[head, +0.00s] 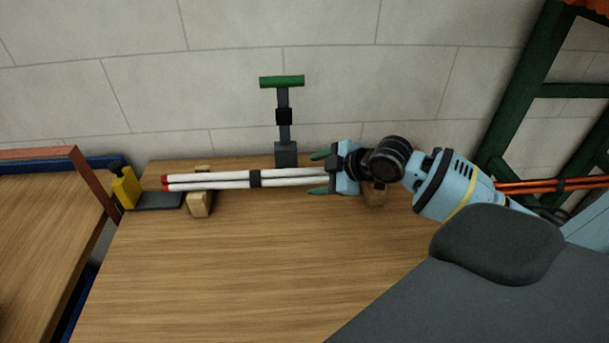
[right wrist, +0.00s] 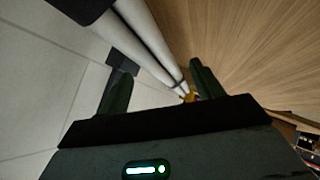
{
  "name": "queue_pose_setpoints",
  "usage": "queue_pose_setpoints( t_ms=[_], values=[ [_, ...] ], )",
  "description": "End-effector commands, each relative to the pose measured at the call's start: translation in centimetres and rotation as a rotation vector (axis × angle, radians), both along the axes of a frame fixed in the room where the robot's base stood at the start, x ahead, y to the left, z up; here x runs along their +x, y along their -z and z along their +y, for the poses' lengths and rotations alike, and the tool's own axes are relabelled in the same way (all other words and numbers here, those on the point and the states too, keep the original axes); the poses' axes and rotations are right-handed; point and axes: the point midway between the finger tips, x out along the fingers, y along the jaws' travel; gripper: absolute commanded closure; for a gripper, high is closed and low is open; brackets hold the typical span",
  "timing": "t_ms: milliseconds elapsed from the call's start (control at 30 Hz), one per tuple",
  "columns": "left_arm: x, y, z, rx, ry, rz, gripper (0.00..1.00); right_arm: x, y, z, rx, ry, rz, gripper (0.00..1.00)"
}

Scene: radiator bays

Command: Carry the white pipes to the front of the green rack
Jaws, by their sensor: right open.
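The white pipes (head: 215,180) lie as a bundle across wooden blocks on the wooden bench, with red ends at the left and a black band around their middle. They also show in the right wrist view (right wrist: 143,32). My right gripper (head: 316,173) is open at the right part of the bundle, with one green finger on each side of the pipes. In the right wrist view the pipes run between the two fingers (right wrist: 160,68). The pipes' right end is hidden behind the gripper. The green rack (head: 515,90) stands at the right edge. My left gripper is out of view.
A post with a green T-handle (head: 282,82) stands behind the pipes. A yellow-and-black tool (head: 125,188) is beside their red ends. Wooden blocks (head: 199,205) sit under them. Orange pipes (head: 550,185) are at the rack. The bench front (head: 230,280) is clear.

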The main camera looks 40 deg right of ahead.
Motion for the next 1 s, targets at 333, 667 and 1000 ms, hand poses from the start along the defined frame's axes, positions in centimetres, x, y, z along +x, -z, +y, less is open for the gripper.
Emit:
queue_pose_setpoints(
  t_ms=[333,667,1000],
  values=[
    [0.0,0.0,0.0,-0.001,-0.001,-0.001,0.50,2.8,2.1,0.9,0.000,0.001,-0.002,0.34],
    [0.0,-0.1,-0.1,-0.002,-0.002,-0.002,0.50,2.8,2.2,0.9,-0.002,0.001,0.000,0.48],
    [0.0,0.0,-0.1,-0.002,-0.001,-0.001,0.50,2.8,2.2,0.9,0.000,0.001,-0.001,0.93]
  ],
)
